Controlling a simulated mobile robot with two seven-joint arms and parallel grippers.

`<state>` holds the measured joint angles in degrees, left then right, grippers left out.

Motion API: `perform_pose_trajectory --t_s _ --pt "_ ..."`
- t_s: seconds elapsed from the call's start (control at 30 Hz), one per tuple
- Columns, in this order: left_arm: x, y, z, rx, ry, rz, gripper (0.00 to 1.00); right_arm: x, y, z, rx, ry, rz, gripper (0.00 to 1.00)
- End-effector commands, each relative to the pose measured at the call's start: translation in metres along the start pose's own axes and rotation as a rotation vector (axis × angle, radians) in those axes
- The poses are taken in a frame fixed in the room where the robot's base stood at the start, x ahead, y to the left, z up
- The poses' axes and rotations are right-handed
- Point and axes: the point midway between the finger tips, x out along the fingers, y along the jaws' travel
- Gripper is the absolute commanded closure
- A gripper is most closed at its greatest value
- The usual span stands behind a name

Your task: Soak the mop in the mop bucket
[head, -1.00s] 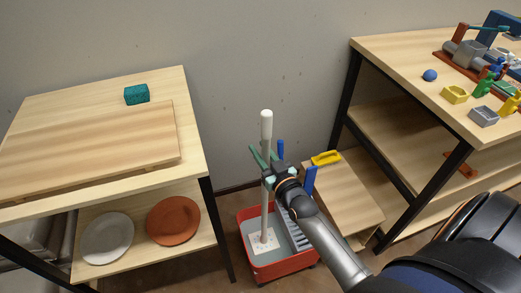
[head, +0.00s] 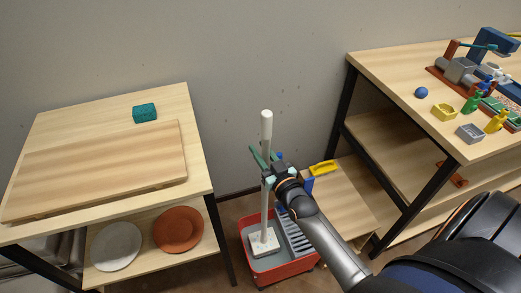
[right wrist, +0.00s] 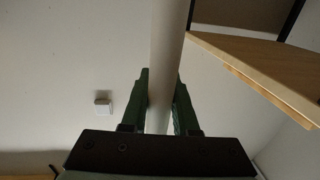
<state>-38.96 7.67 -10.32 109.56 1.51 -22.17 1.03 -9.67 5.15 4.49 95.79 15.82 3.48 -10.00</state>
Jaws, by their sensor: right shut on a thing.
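The mop stands nearly upright, with a pale pole (head: 266,125) and a flat whitish head (head: 263,243). Its head is inside the red mop bucket (head: 284,272), at the left part, over or at the grey surface in there; I cannot tell whether it touches. A grey ribbed part (head: 295,238) fills the bucket's right side. My right gripper (head: 264,170) is shut on the pole below its white top end. In the right wrist view the pole (right wrist: 166,55) runs between the green fingers (right wrist: 161,103). My left gripper is not in view.
A wooden table (head: 120,97) with a board and a teal sponge (head: 145,112) stands left of the bucket. A low wooden surface (head: 345,200) with a yellow handle (head: 323,167) is close on the right. A workbench (head: 395,68) with small items stands further right.

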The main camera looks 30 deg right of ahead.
Motion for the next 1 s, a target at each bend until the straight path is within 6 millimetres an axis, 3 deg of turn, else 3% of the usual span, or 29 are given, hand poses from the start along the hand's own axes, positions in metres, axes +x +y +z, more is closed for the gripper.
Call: perform_pose_trajectory --t_s 0.03,0.73,1.0 --pt "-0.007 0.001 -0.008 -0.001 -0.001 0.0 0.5 0.001 0.0 -0.013 0.0 0.006 0.0 1.0" --pt "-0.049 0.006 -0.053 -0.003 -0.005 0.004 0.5 0.001 0.0 -0.079 0.0 0.007 0.001 1.0" --pt "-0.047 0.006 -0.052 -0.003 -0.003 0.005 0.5 0.001 0.0 -0.1 0.001 0.007 0.0 1.0"
